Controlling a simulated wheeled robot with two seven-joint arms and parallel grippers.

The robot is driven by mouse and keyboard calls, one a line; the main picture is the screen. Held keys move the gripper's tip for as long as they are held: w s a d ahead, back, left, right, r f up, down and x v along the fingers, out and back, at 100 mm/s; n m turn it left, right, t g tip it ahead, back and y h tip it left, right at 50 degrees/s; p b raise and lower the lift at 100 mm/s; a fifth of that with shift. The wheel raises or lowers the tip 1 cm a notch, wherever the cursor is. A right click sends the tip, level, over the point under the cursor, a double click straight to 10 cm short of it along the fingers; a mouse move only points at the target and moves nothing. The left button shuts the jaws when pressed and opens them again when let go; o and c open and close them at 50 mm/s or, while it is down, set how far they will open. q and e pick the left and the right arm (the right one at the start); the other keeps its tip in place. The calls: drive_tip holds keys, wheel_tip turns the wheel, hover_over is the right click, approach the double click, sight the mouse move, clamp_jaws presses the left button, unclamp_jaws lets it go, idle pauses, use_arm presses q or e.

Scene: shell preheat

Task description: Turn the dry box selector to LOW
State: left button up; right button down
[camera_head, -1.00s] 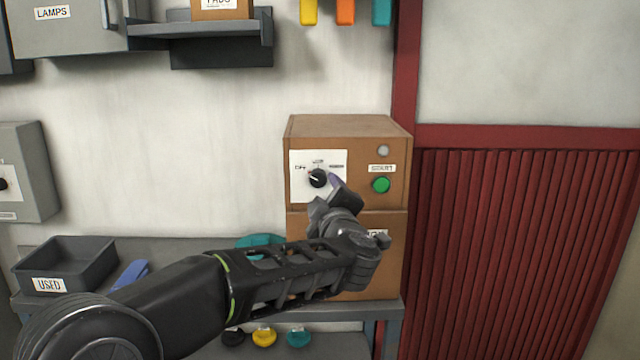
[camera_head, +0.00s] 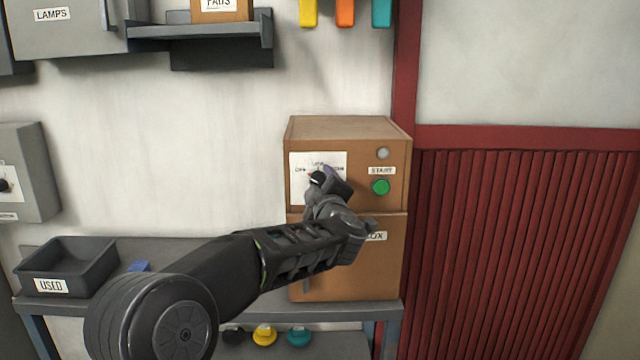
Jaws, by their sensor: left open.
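The dry box (camera_head: 349,128) is a brown cabinet on the bench against the wall. A white plate (camera_head: 299,187) on its upper front carries printed position labels, too small to read surely. The black selector knob (camera_head: 317,178) sits on this plate and is partly hidden by my gripper. My left gripper (camera_head: 326,181) is right at the knob, its fingers open around or beside it; I cannot tell whether they touch. The knob's pointer direction is hard to make out. My right gripper is out of view.
A green START button (camera_head: 380,187) and a grey lamp (camera_head: 383,153) are just right of the gripper. A dark USED tray (camera_head: 72,285) stands on the bench (camera_head: 190,248) at left. A red slatted panel (camera_head: 510,250) is at right.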

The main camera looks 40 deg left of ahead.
use_arm(q)
drive_tip(key=shift+c, duration=0.2)
clamp_jaws()
idle(0.5)
